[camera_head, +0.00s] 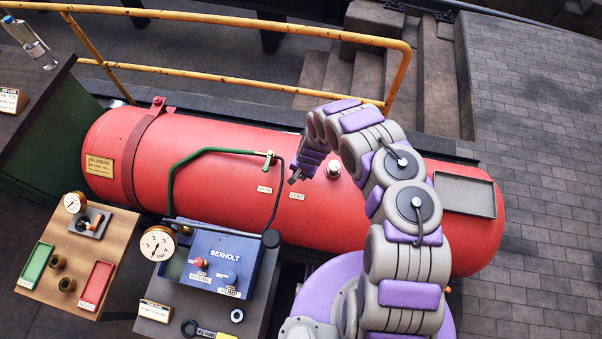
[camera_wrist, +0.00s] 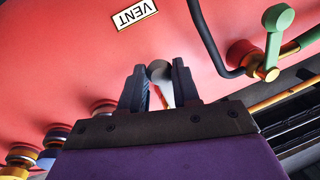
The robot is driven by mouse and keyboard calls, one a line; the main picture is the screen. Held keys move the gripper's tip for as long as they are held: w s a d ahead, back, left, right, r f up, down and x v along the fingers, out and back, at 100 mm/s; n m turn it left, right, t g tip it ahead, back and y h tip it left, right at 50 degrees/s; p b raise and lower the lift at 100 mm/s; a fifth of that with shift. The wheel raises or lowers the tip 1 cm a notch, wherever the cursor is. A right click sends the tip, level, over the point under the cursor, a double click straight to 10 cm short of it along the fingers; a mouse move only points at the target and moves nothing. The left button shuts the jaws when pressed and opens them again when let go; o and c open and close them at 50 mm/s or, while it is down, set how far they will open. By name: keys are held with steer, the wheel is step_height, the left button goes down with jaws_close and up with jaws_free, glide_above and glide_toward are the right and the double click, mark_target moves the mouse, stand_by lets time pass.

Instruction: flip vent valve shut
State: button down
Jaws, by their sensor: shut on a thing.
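The vent valve (camera_wrist: 158,70) shows in the wrist view as a rounded grey end between my fingers, near the VENT label (camera_wrist: 135,14). My gripper (camera_wrist: 160,82) is shut on it, with one dark finger on each side. Its lower part and lever angle are mostly hidden by the fingers. In the head view my gripper (camera_head: 294,177) is at the top of the red boiler (camera_head: 235,180), just above the VENT label (camera_head: 297,196). The valve itself cannot be made out there.
A green-handled valve (camera_wrist: 277,30) is right of my gripper in the wrist view, with a dark hose beside it. In the head view a green pipe (camera_head: 190,158) and a white cap (camera_head: 333,168) are close by. A yellow rail (camera_head: 270,29) runs behind the boiler.

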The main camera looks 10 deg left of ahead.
steer(key=c, duration=0.8)
jaws_free()
steer(key=shift+a, duration=0.2)
steer(key=shift+w+d+r, duration=0.1)
steer(key=shift+d+r, duration=0.1)
steer(key=shift+r, duration=0.2)
steer(key=d+r+p, duration=0.1)
steer(key=r+p, duration=0.1)
steer(key=r, duration=0.3)
steer(key=r+p, duration=0.2)
steer(key=r, duration=0.3)
steer(key=d+r+p, duration=0.1)
steer(key=r+p, duration=0.2)
steer(key=r, duration=0.3)
steer(key=shift+s+d+r, duration=0.1)
steer(key=shift+s+d, duration=0.25)
steer(key=shift+s, duration=0.05)
